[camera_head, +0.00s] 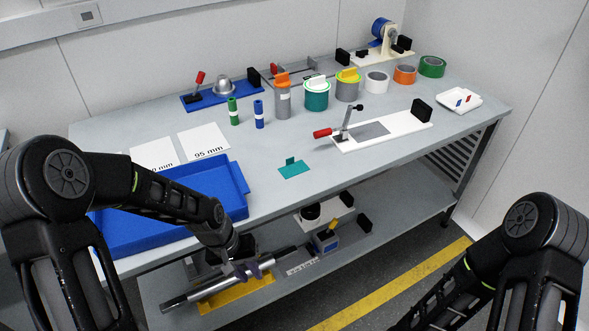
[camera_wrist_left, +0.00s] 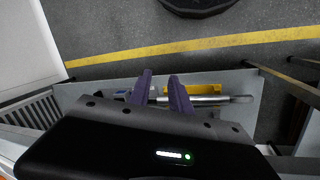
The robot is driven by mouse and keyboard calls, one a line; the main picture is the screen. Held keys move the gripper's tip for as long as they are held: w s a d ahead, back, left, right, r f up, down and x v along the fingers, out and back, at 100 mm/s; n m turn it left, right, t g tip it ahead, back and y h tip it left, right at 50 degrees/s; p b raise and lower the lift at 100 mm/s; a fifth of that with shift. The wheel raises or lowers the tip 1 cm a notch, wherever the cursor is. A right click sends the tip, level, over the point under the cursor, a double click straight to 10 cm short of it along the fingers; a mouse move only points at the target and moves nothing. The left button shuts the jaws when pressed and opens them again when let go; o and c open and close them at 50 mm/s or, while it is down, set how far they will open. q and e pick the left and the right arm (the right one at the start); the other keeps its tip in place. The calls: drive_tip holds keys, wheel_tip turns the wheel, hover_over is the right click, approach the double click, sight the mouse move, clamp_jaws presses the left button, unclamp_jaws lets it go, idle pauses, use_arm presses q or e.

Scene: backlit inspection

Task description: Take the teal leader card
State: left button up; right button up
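The teal leader card (camera_head: 294,170) lies flat on the grey tabletop near its front edge, with a small teal tab standing up at its back. My left gripper (camera_head: 250,268) is beyond the table's front edge, below and to the left of the card in the head view. In the left wrist view its two fingers (camera_wrist_left: 160,90) are apart with nothing held between them. A metal rod shows beyond the fingers. The card is not seen in the left wrist view. My right arm shows at the lower right, but its gripper is out of view.
A blue tray (camera_head: 236,178) stands left of the card. A white board (camera_head: 405,128) with a red-handled clamp is to its right. Canisters and tape rolls line the back. The lower shelf (camera_head: 395,222) holds a metal rod (camera_head: 215,283) over a yellow plate.

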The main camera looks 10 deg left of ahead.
use_arm(q)
drive_tip(key=s+d+f+m+h, duration=0.1)
drive_tip(key=s+d+f, duration=1)
drive_tip(key=s+f, duration=0.2)
drive_tip(key=shift+s+d+f, duration=0.2)
drive_tip(key=shift+s+d, duration=0.1)
drive_tip(key=shift+s, duration=0.95)
